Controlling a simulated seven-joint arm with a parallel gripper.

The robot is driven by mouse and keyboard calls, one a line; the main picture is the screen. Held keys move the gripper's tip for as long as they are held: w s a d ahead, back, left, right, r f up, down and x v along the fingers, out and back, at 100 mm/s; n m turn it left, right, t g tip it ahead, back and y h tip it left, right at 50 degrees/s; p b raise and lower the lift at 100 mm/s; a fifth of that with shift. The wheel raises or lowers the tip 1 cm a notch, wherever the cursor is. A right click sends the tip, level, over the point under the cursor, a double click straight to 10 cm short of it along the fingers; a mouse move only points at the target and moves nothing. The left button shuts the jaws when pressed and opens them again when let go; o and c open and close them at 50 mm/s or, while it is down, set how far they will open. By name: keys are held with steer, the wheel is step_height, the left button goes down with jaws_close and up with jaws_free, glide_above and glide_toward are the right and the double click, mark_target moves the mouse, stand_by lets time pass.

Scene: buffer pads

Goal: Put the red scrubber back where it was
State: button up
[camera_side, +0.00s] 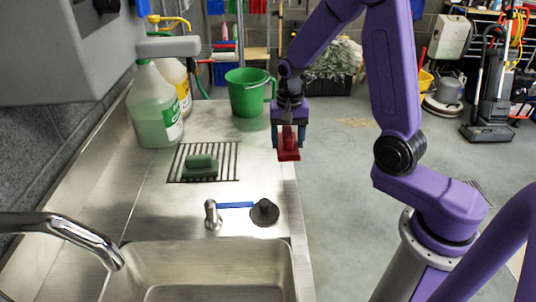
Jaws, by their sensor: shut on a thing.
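The red scrubber (288,152) is held between the fingers of my gripper (288,141). My gripper points down and is shut on it. In this view the scrubber overlaps the right edge of the steel counter (245,150) and appears raised; its exact height is hard to tell. A green scrubber (201,166) lies on a dark wire rack (226,158) on the counter, left of my gripper. The right part of the rack is bare.
A green bucket (248,95) stands on the counter behind and left of my gripper. Jugs (155,112) stand at the left wall. A black plug (264,212), a small steel fitting (212,215) with a blue lever, the sink (200,268) and tap (65,233) are in front.

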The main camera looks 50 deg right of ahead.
glide_above(269, 165)
step_height(269, 165, down, 7)
steer(key=shift+a+r, duration=0.1)
steer(key=shift+f, duration=1.6)
steer(key=shift+f, duration=0.1)
steer(key=o, duration=1)
